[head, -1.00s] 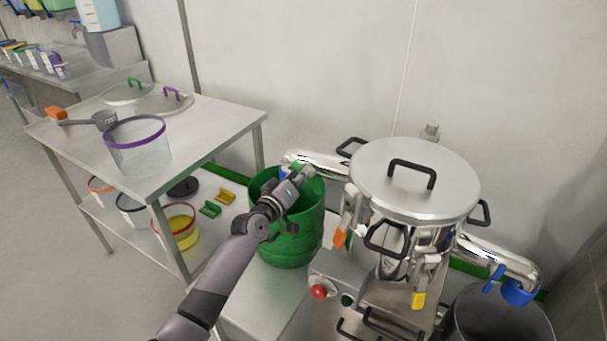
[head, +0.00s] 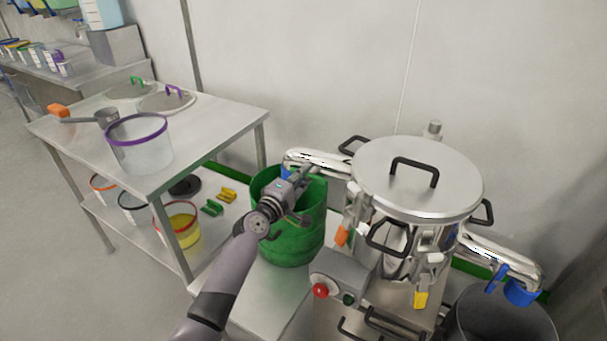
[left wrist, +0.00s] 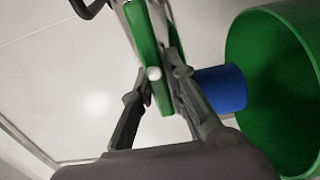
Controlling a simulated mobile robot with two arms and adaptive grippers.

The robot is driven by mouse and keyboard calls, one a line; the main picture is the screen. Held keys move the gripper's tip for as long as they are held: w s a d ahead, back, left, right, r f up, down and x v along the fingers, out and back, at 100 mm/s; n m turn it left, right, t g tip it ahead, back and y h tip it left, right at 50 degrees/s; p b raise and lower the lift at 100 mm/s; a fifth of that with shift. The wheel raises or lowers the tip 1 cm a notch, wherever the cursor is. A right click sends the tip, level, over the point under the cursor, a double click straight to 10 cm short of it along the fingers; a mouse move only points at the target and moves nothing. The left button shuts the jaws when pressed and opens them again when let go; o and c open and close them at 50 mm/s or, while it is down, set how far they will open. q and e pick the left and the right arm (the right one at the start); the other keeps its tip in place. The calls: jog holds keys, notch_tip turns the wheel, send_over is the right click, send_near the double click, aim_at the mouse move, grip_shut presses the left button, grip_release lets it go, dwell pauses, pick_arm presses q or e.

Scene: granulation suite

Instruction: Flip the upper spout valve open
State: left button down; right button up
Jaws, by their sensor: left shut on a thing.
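The upper spout (head: 325,160) is a shiny pipe from the left side of the steel sifter (head: 415,185), with a blue end (head: 290,157) over a green drum (head: 295,240). My left gripper (head: 307,174) is at this spout, above the drum's mouth, and hides the valve handle in the head view. In the left wrist view, the green valve handle (left wrist: 143,35) lies between the fingers of my left gripper (left wrist: 160,98), which is shut on it. The blue spout end (left wrist: 220,88) is just right of the fingers. My right gripper is out of view.
The sifter's black handles (head: 352,145) and a control box (head: 338,278) with a red button are close to my left arm. A lower spout (head: 500,255) on the right points into a grey bin (head: 495,320). A steel table (head: 215,120) with tubs stands left.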

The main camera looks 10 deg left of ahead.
pick_arm(q)
jog(key=shift+r, duration=0.15)
dwell(0.4)
jog(key=c, duration=1.5)
grip_release()
jog(key=shift+c, duration=0.2)
jog(key=shift+s, duration=0.15)
jog(key=v, duration=1.1)
jog(key=shift+s+a, duration=0.2)
jog(key=shift+s, duration=0.1)
